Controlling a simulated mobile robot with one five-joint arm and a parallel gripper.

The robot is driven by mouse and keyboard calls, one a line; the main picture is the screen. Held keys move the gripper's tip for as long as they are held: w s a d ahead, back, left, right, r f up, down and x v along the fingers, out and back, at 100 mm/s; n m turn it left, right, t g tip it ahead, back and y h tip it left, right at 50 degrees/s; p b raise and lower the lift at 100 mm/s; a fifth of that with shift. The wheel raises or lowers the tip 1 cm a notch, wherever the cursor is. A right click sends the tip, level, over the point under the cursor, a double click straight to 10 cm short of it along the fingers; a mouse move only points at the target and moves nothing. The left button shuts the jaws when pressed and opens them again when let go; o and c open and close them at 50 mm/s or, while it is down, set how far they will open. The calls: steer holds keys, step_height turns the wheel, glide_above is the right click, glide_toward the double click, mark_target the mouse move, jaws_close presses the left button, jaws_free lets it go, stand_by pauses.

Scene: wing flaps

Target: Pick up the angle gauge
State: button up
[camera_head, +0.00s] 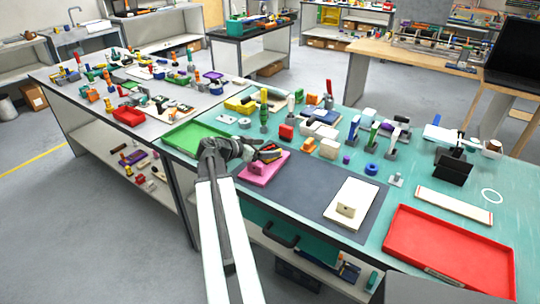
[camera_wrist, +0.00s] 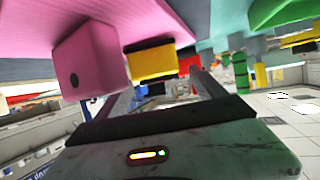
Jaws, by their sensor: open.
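My gripper (camera_head: 255,149) is open in the head view, low beside a pink fixture plate (camera_head: 262,171) on the teal workbench (camera_head: 388,211). A small yellow, black and red object sits at its fingers and seems to be the angle gauge (camera_head: 270,154); I cannot tell this for certain. In the wrist view, which is upside down, my gripper's fingers (camera_wrist: 163,88) point toward the yellow and black part of that object (camera_wrist: 152,62). The pink plate's upright block (camera_wrist: 88,62) is close to the left finger. Whether the fingers touch anything is hidden.
A dark mat (camera_head: 310,188) lies under the plate, with a cream fixture plate (camera_head: 357,202) at its right. A green tray (camera_head: 190,136) is left of my gripper; a red tray (camera_head: 450,250) is at the right. Several tools and blocks crowd the bench behind. The mat's middle is clear.

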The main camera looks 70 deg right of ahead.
mark_target(271, 148)
steer(key=b+x, duration=0.2)
steer(key=x, duration=0.3)
steer(key=shift+f, duration=0.15)
steer(key=c, duration=1.7)
step_height(271, 148, up, 11)
steer(key=p, duration=1)
steer(key=shift+f, duration=0.35)
